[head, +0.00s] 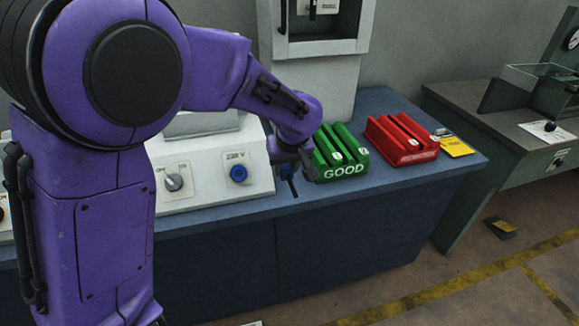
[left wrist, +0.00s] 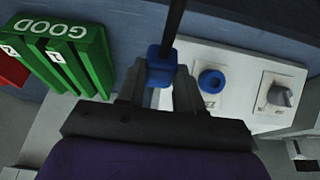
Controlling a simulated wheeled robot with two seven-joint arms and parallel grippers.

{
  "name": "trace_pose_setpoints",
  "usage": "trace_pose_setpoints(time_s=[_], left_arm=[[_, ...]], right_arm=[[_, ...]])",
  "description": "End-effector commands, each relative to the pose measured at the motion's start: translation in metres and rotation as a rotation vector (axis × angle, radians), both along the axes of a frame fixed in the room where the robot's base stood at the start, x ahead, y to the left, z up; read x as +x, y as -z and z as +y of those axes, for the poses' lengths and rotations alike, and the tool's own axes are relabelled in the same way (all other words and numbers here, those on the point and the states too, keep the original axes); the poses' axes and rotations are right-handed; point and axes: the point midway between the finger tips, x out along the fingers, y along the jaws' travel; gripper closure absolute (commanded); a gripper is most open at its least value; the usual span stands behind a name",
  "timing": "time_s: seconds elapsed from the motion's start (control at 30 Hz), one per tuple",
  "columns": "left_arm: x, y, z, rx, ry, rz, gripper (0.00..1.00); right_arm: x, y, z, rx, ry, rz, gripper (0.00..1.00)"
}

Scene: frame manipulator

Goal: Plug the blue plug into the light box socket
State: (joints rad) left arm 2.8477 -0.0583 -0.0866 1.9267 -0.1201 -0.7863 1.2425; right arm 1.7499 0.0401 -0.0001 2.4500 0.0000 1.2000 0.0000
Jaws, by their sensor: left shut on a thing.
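My left gripper (head: 291,168) is shut on the blue plug (left wrist: 160,62), which shows clearly between the fingers (left wrist: 159,90) in the left wrist view. A dark cable (left wrist: 174,25) runs from the plug. In the head view the plug (head: 288,172) is small and partly hidden by the fingers. The light box (head: 208,188) is pale and stands on the blue bench. Its round blue socket (head: 238,173) is left of the gripper in the head view; it also shows in the left wrist view (left wrist: 211,81), right of the plug. Plug and socket are apart. My right gripper is not in view.
A knob (head: 174,182) is left of the socket on the light box. A green GOOD rack (head: 343,172) stands close right of the gripper, with a red rack (head: 402,140) and a yellow card (head: 455,147) beyond. The bench front (head: 330,228) is clear.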

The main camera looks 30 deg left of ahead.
Motion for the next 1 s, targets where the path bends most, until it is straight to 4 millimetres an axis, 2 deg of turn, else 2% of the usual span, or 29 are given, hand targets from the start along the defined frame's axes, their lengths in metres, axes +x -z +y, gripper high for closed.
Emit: trace_pose_setpoints(time_s=[0.07, 0.13, 0.23, 0.7, 0.83, 1.0], left_arm=[[-0.013, -0.007, -0.007, 0.002, 0.001, -0.004, 0.91], [-0.023, -0.017, -0.013, 0.001, 0.000, -0.001, 0.91], [-0.031, -0.019, -0.017, 0.000, 0.002, 0.001, 0.91], [-0.035, -0.017, -0.020, -0.001, 0.006, 0.000, 0.91], [-0.032, 0.000, -0.034, -0.007, 0.128, 0.016, 0.91], [-0.028, 0.042, -0.077, -0.015, 0.492, 0.030, 0.91]], right_arm=[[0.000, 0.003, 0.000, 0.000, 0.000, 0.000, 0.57], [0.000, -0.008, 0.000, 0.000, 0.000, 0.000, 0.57], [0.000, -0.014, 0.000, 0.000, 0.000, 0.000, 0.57], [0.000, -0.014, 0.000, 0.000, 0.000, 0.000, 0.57], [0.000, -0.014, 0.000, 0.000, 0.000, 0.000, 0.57], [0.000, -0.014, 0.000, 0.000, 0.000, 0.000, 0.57]])
